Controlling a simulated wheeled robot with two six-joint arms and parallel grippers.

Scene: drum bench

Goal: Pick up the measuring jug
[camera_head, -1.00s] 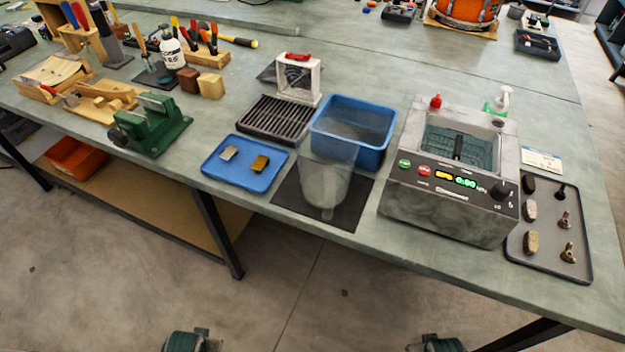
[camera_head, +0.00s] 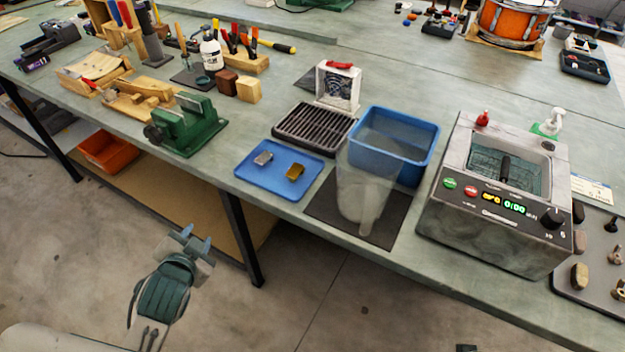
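The measuring jug (camera_head: 362,192) is a clear, see-through vessel standing upright on a dark mat (camera_head: 322,205) near the front edge of the bench. Its handle (camera_head: 368,218) faces the front. My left gripper (camera_head: 196,238) is in front of the bench over the floor, left of the jug and well apart from it. Its two fingertips stand apart with nothing between them. Only a small dark piece at the bottom edge, probably the tip of my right gripper (camera_head: 466,348), shows; its fingers cannot be made out.
A blue bin (camera_head: 425,160) stands close behind the jug. A blue tray (camera_head: 262,186) with two small blocks lies left of it. A grey ultrasonic bath (camera_head: 470,235) stands to the right. A black rack (camera_head: 290,135) and green vise (camera_head: 190,130) are further left.

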